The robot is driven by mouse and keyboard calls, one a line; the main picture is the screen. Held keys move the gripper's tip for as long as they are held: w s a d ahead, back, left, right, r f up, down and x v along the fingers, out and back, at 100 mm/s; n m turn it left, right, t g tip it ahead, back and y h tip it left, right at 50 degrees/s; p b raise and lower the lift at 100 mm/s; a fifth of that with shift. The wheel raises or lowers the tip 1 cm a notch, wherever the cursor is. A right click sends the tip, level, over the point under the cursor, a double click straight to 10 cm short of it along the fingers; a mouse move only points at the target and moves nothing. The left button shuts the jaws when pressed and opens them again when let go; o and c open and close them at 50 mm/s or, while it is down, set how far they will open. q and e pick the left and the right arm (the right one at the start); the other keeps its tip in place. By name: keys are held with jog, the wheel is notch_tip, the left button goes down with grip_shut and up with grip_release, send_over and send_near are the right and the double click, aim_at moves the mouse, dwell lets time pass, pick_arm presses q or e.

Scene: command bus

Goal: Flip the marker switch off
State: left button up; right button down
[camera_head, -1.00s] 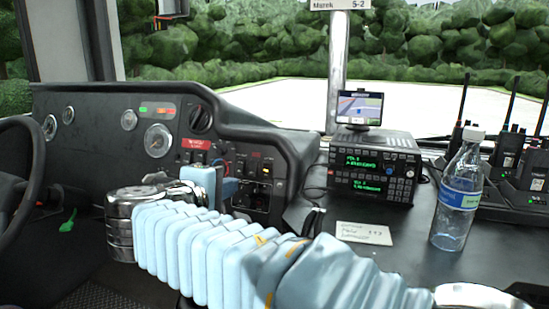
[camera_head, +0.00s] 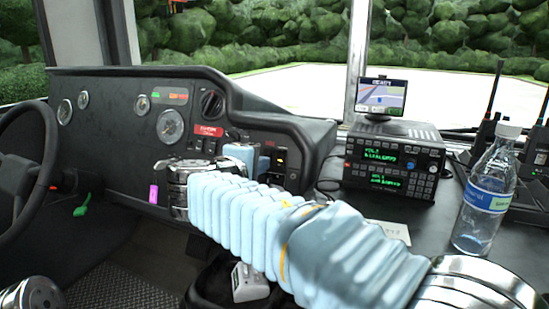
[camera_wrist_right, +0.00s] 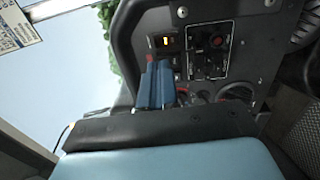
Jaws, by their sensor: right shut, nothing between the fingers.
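The switch panel (camera_head: 281,158) is on the dark dashboard, right of the red label, partly hidden behind my right arm. In the right wrist view it shows rotated, with rows of dark switches (camera_wrist_right: 208,50) and one small switch with a lit yellow-orange window (camera_wrist_right: 166,41). Which one is the marker switch I cannot read. My right gripper (camera_head: 264,165) is in front of the panel. Its blue fingers (camera_wrist_right: 155,85) are shut together and empty, near the lit switch; I cannot tell whether they touch the panel.
The steering wheel (camera_head: 47,170) is at the left. A radio unit (camera_head: 395,160), a small screen (camera_head: 381,97), a paper card (camera_head: 390,231) and a water bottle (camera_head: 486,195) are on the right-hand surface. A green tag (camera_head: 82,205) and a purple tag (camera_head: 153,195) hang below the dashboard.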

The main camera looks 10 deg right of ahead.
aim_at(281, 154)
jog(key=x, duration=0.8)
jog(key=shift+p, duration=0.35)
jog(key=p, duration=0.2)
jog(key=r+g+y+p, duration=0.1)
jog(key=p, duration=0.2)
jog(key=shift+w+d+r+g, duration=0.1)
jog(key=shift+w+d+g, duration=0.2)
jog(key=shift+w+d, duration=0.1)
jog(key=shift+f+b, duration=0.4)
jog(key=shift+s, duration=0.1)
jog(key=shift+r, duration=0.15)
jog(key=shift+w+d+r+p, duration=0.15)
jog(key=shift+w+r+p, duration=0.05)
jog(key=shift+r+p, duration=0.45)
